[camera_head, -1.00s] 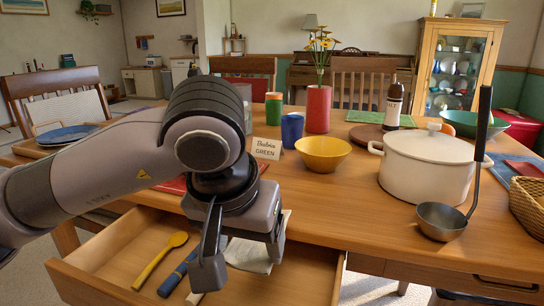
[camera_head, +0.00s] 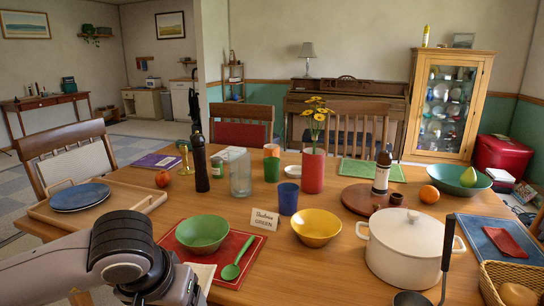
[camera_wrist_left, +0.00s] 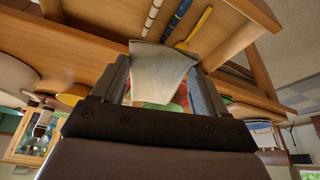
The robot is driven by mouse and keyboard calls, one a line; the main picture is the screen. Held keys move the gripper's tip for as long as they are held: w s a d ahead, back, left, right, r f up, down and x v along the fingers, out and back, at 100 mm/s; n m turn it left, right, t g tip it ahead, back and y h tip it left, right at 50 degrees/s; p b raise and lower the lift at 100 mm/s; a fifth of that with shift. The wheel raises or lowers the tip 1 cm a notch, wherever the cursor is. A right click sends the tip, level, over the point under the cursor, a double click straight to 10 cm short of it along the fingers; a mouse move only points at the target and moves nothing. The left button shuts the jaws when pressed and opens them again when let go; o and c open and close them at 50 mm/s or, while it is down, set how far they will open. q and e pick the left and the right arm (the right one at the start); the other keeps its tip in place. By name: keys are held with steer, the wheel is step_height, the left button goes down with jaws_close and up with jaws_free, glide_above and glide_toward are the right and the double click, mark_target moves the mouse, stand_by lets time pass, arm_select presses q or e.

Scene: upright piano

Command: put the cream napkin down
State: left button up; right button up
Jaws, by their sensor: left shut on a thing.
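The cream napkin (camera_wrist_left: 160,65) is a thin, pale cloth. In the left wrist view it is between the two fingers of my left gripper (camera_wrist_left: 160,88), which is shut on it, and it spreads out beyond the fingertips. In the head view my left gripper (camera_head: 168,290) is at the bottom edge, in front of the red placemat; its fingertips are hidden. A pale bit of the napkin (camera_head: 203,275) shows beside it, near the mat's front edge. I cannot tell whether the napkin touches the table. My right gripper is not in view.
A green bowl (camera_head: 202,232) and green spoon (camera_head: 238,262) are on the red placemat (camera_head: 228,281). A name card (camera_head: 263,219), yellow bowl (camera_head: 316,227) and white pot (camera_head: 405,250) stand to the right. The open drawer with a yellow spoon (camera_wrist_left: 198,28) shows in the wrist view.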

arm_select(q)
steer(key=s+a+r+p, duration=0.2)
steer(key=a+r+p, duration=0.2)
steer(key=a+p, duration=0.2)
steer(key=shift+r+n+p, duration=0.15)
steer(key=shift+n+p, duration=0.25)
steer(key=shift+p, duration=0.7)
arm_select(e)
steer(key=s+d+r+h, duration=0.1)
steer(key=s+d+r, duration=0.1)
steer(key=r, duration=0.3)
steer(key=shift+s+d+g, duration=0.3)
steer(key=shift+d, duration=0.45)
arm_select(q)
steer(key=shift+s+a, duration=0.1)
steer(key=shift+a, duration=0.05)
